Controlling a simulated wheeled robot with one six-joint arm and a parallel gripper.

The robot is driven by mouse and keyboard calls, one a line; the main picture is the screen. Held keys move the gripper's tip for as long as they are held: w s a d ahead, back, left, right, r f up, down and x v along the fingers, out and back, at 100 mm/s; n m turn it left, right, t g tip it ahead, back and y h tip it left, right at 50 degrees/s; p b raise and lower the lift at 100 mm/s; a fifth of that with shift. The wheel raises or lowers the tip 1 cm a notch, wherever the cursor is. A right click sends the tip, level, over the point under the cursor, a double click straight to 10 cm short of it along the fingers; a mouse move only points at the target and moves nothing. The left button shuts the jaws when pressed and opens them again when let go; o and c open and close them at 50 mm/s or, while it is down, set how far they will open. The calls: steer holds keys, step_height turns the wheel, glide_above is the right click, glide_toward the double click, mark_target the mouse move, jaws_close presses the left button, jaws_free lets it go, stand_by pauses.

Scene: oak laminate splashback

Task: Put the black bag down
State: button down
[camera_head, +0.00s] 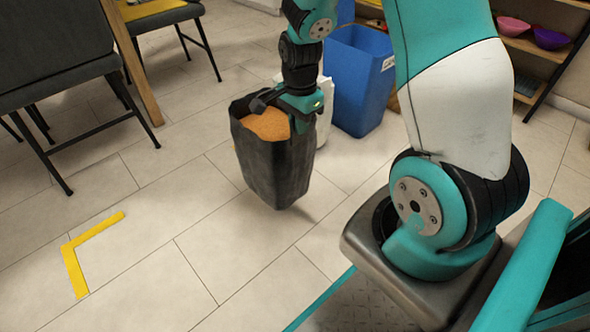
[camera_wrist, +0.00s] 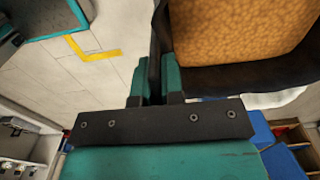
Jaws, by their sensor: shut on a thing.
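The black bag (camera_head: 275,165) is open at the top and holds an orange-brown filling (camera_head: 267,125). It hangs upright from my gripper (camera_head: 288,103), which is shut on its rim. The bag seems to be held above the tiled floor; its exact height is hard to tell. In the wrist view my gripper (camera_wrist: 158,80) pinches the bag's dark wall (camera_wrist: 205,80), with the orange-brown filling (camera_wrist: 240,30) beside it. The fingertips are partly hidden by the bag wall.
A yellow corner mark (camera_head: 75,262) lies on clear floor at the left; it also shows in the wrist view (camera_wrist: 92,54). A blue bin (camera_head: 355,85) and a white container (camera_head: 325,108) stand just behind the bag. Dark chairs (camera_head: 60,65) stand at the upper left, shelves (camera_head: 540,45) at the upper right.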

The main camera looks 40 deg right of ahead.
mark_target(299, 168)
step_height(299, 168, down, 12)
steer(key=b, duration=0.5)
steer(key=shift+r, duration=0.3)
steer(key=c, duration=1.2)
jaws_free()
steer(key=shift+c, duration=0.2)
